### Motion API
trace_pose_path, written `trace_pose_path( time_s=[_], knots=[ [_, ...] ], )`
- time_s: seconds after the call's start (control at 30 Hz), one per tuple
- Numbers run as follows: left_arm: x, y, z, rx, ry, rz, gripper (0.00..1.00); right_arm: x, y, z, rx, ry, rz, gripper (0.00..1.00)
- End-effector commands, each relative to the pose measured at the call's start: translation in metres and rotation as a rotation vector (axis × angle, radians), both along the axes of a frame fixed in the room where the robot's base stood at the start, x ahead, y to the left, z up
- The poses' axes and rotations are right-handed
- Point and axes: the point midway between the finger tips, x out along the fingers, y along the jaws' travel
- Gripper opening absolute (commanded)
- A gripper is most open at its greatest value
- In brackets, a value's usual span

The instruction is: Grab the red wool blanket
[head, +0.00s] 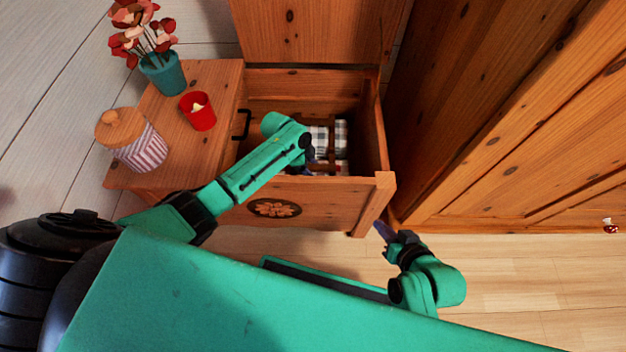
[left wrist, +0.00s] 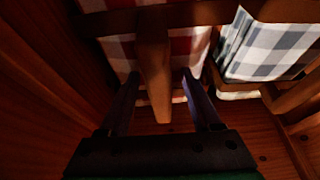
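The red blanket shows as red-and-white checked cloth (left wrist: 186,48) in the left wrist view, behind wooden bars inside the wooden chest (head: 350,192). In the head view only a small strip of it shows, mostly hidden by my arm. My left gripper (left wrist: 160,82) reaches down into the open chest. Its two fingers are apart, with a wooden bar between them in the picture and the red cloth just beyond. I cannot tell whether they touch the cloth. My right gripper (head: 384,232) is outside the chest by its front right corner; its finger opening is unclear.
A grey-and-white checked cloth (left wrist: 266,50) lies beside the red one. Wooden bars (left wrist: 152,60) cross over the cloths. A side table (head: 205,75) left of the chest carries a flower pot (head: 163,74), a red candle cup (head: 198,112) and a striped jar (head: 140,150). A tall wooden cabinet (head: 480,90) stands at right.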

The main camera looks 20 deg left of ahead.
Motion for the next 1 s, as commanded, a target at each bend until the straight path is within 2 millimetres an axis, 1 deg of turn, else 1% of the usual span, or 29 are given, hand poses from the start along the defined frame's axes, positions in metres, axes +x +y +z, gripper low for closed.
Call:
trace_pose_path(
  time_s=[0.03, 0.07, 0.1, 0.13, 0.17, 1.0],
  knots=[
    [-0.0002, -0.0002, -0.0003, 0.0, 0.0, 0.0, 0.46, 0.0, 0.0, 0.0, 0.0, 0.0, 0.0, 0.0],
    [-0.0002, -0.0001, -0.0003, 0.0, 0.0, 0.0, 0.35, -0.0001, 0.0, -0.0001, 0.0, 0.0, 0.0, 0.0],
    [-0.0001, 0.0, -0.0003, 0.0, 0.0, 0.0, 0.19, -0.0001, 0.0, -0.0001, 0.0, 0.0, 0.0, 0.0],
    [-0.0001, 0.0, -0.0004, 0.0, 0.0, 0.0, 0.08, -0.0001, 0.0, -0.0001, 0.0, 0.0, 0.0, 0.0],
    [-0.0002, 0.0, -0.0004, 0.0, 0.0, 0.0, 0.0, -0.0001, 0.0, -0.0001, 0.0, 0.0, 0.0, 0.0],
    [-0.0006, 0.0002, -0.0007, 0.001, 0.002, 0.001, 0.0, 0.0002, -0.0005, -0.0003, -0.001, 0.0, -0.001, 0.0]
  ],
)
